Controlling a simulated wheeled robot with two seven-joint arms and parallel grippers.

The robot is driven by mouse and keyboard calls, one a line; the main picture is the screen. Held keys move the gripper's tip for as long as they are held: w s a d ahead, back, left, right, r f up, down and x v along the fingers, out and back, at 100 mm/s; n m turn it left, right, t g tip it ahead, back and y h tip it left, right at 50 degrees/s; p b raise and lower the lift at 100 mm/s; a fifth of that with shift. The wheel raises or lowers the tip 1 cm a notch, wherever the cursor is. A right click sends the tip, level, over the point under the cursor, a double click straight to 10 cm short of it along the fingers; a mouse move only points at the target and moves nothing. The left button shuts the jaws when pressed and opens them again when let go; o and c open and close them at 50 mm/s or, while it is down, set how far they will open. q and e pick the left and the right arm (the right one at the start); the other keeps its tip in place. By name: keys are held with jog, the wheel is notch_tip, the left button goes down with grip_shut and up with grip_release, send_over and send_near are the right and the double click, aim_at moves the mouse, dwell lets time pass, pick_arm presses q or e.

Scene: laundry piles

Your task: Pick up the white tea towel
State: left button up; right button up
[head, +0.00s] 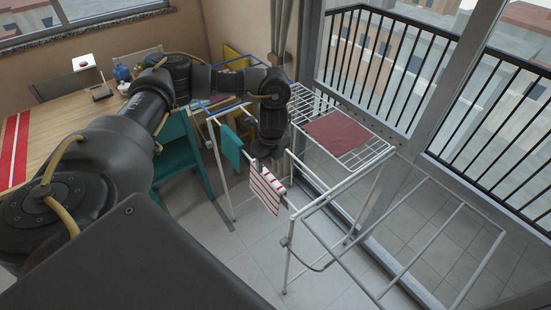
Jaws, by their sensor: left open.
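A white tea towel with red stripes (266,191) hangs over the front rail of the white drying rack (318,203). It is the only white cloth that I can make out. My left gripper (268,153) is open and points down just above the towel's upper end. The gripper and wrist hide part of the rail and possibly the towel's top fold. I cannot tell whether the fingers touch the cloth. My right gripper is not in view.
A teal cloth (231,146) hangs on the same rail, close left of my gripper. A dark red cloth (338,132) lies on the rack's far wire shelf. A teal chair (180,152) and a wooden table (52,122) stand left. Glass doors and a railing border the right.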

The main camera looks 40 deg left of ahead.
aim_at(267, 174)
pick_arm(q)
jog(key=shift+w+a, duration=0.2)
jog(key=shift+a, duration=0.25)
notch_tip(267, 174, down, 5)
jog(key=shift+a+r+b, duration=0.1)
jog(key=shift+b, duration=0.25)
jog(key=shift+f, duration=0.2)
jog(key=shift+a, duration=0.1)
jog(key=shift+s+f, duration=0.1)
jog(key=shift+s+f+p, duration=0.1)
jog(key=shift+f+p, duration=0.25)
jog(key=shift+p, duration=0.2)
jog(key=f, duration=0.1)
jog(key=f+p, duration=0.1)
jog(key=f, duration=0.1)
jog(key=shift+a+f, duration=0.2)
jog(key=shift+f, duration=0.4)
jog(key=c, duration=1.1)
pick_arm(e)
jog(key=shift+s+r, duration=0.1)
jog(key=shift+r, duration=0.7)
